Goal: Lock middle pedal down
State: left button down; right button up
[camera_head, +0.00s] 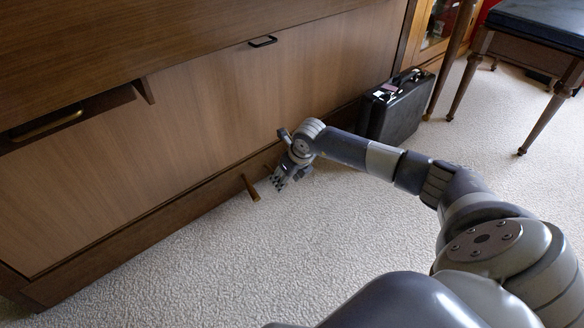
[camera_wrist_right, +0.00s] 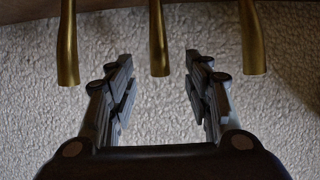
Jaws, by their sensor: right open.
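Three brass pedals show in the right wrist view: the left pedal (camera_wrist_right: 67,45), the middle pedal (camera_wrist_right: 158,40) and the right pedal (camera_wrist_right: 251,40). My right gripper (camera_wrist_right: 159,58) is open and empty, its two fingers apart on either side of the middle pedal's line. The pedal's tip appears between the fingertips; I see no clear contact. In the head view my right gripper (camera_head: 279,180) is low by the piano base, just right of one visible pedal (camera_head: 251,188). The other pedals are hidden there. My left gripper is out of view.
The upright piano's wooden lower panel (camera_head: 170,150) rises directly behind the pedals. A black case (camera_head: 392,112) stands on the floor to the right, near my forearm. A bench with a dark seat (camera_head: 540,22) is farther right. The pale carpet (camera_head: 200,275) in front is clear.

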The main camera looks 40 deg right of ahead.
jog(key=v, duration=0.9)
dwell(0.7)
